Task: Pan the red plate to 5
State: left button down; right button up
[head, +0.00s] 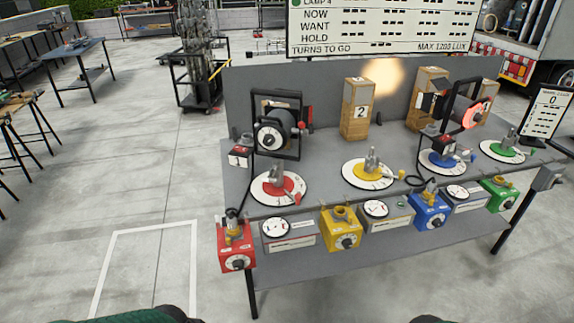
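The red plate (265,190) is a round white dial with a red centre and dark marks around its rim. It lies flat near the left end of the grey bench (330,205). A small grey metal fitting and a red-tipped handle stand on it, the handle toward its right side. The marks are too small to read, so I cannot tell its setting. Neither of my grippers shows in the head view; only dark green shapes show at the bottom edge.
Yellow (352,175), blue (430,163) and green (491,150) plates lie to the right. A black-framed lamp (275,130) stands behind the red plate. A red box (236,262) is at the bench's front left. A board (385,25) hangs behind.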

aim_at(285, 185)
jog(key=i+l+z, duration=0.1)
jog(key=i, duration=0.15)
jog(key=i+j, duration=0.15)
jog(key=i, duration=0.25)
jog(key=i+j, duration=0.15)
jog(key=i, duration=0.2)
